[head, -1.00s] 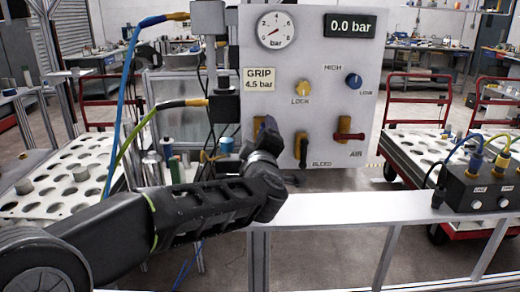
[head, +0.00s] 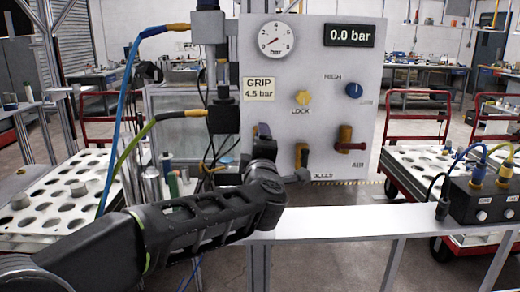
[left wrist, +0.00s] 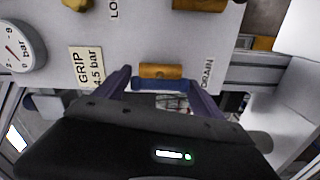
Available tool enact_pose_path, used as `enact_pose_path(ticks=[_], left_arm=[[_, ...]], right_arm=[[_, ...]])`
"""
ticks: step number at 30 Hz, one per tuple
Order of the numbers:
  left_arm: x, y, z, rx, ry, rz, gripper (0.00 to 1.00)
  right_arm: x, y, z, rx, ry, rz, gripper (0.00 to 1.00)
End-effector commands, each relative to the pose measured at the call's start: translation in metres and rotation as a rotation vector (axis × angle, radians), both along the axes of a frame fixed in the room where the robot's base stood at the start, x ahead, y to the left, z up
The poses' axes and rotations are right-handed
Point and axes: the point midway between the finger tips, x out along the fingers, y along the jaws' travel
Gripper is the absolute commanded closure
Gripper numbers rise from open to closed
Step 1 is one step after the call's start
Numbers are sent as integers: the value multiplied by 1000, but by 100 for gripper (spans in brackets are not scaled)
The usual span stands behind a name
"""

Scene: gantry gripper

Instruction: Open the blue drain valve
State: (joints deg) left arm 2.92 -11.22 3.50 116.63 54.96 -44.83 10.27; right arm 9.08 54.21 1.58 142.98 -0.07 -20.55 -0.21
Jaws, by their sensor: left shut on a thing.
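The blue drain valve handle (left wrist: 160,84) lies between the two fingers of my left gripper (left wrist: 160,92) in the left wrist view. My left gripper is shut on it. The handle runs about parallel to the valve's orange-yellow body (left wrist: 163,71), beside the DRAIN label (left wrist: 207,72). In the head view the drain valve (head: 263,131) shows only in part at the panel's lower left. My right gripper is not in view.
The grey panel (head: 360,95) carries a gauge (head: 276,40), a 0.0 bar display (head: 350,34), the LOCK knob (head: 302,97), a blue knob (head: 354,90), the bleed valve (head: 302,153) and the red-handled air valve (head: 349,145). My wrist is close below the bleed valve. Hoses (head: 117,125) hang left.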

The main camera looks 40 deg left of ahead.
Motion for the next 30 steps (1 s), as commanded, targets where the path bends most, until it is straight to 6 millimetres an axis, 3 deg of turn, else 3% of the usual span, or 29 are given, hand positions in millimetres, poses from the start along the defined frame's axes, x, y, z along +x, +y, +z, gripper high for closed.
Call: enact_pose_path(ticks=[1,2,3,14,30], left_arm=[[0,1,-3,-7,3,2,62],[0,1,-3,-7,3,2,19],[0,1,-3,-7,3,2,16],[-3,-2,-1,-3,0,0,14],[-60,-45,-2,-4,2,2,14]], right_arm=[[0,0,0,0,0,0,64],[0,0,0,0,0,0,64],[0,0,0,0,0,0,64],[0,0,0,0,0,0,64],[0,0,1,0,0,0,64]])
